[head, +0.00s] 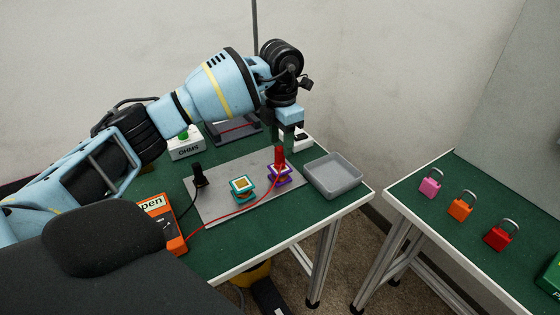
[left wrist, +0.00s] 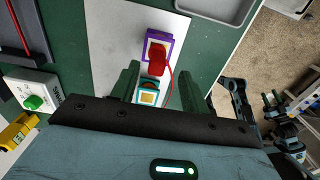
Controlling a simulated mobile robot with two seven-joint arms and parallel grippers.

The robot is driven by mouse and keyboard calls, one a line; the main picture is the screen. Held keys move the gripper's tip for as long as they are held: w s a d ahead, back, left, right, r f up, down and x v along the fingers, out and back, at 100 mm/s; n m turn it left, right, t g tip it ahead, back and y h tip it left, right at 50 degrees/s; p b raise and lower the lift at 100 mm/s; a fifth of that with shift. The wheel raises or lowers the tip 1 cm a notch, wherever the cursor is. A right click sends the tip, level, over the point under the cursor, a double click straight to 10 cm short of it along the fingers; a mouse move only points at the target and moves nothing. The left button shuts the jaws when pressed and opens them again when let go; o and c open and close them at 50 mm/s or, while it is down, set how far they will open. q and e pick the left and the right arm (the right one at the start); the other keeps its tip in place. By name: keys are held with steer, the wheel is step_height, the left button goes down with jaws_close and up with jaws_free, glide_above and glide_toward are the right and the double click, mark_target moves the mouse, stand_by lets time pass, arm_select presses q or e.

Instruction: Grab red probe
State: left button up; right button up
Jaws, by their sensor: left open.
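The red probe (head: 279,158) stands upright on a purple-framed block (head: 280,175) on the grey plate, with a red wire running from it to the orange meter (head: 162,220). In the left wrist view the red probe (left wrist: 157,62) shows from above, between and a little beyond the finger ends. My left gripper (head: 290,143) is open and empty, just above and behind the probe; its two green fingers also show in the left wrist view (left wrist: 160,85). I cannot tell any contact. My right gripper is not in view.
A black probe (head: 199,174) and a teal-framed block (head: 243,190) stand on the grey plate (head: 222,209). A grey tray (head: 333,175) lies right of the plate. An OHMS button box (head: 187,147) is behind. Coloured padlocks (head: 460,207) stand on the right-hand table.

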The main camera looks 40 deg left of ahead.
mark_target(280, 148)
arm_select(q)
steer(key=f, duration=0.5)
steer(key=shift+a, duration=0.25)
jaws_close()
steer(key=shift+r, duration=0.15)
step_height(280, 148, up, 4)
steer(key=shift+f, duration=0.25)
steer(key=s+d+r, duration=0.1)
steer(key=s+d, duration=0.9)
steer(key=s, duration=0.2)
steer(key=shift+s+r, duration=0.15)
